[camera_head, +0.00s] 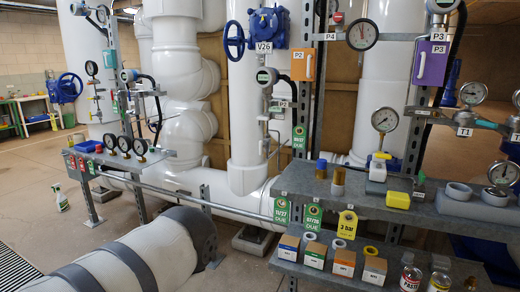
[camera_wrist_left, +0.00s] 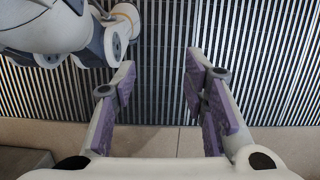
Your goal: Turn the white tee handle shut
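I cannot pick out a white tee handle with certainty in the head view. Small gauges and valve fittings stand on the pipes there, among them a gauge (camera_head: 385,120) above the grey shelf and a gauge (camera_head: 362,34) near the top. In the left wrist view my left gripper (camera_wrist_left: 160,68) is open, with purple pads apart and nothing between them. It points over a ribbed floor grating, away from the valves. Its fingers do not show in the head view. My right gripper is in neither view.
A grey shelf (camera_head: 350,196) at right holds small boxes, cans and rings. Blue handwheel valves (camera_head: 268,27) sit on thick white pipes (camera_head: 243,110). A low rail (camera_head: 160,190) crosses at left. A spray bottle (camera_head: 61,198) stands on open floor, and a grating (camera_head: 14,270) lies lower left.

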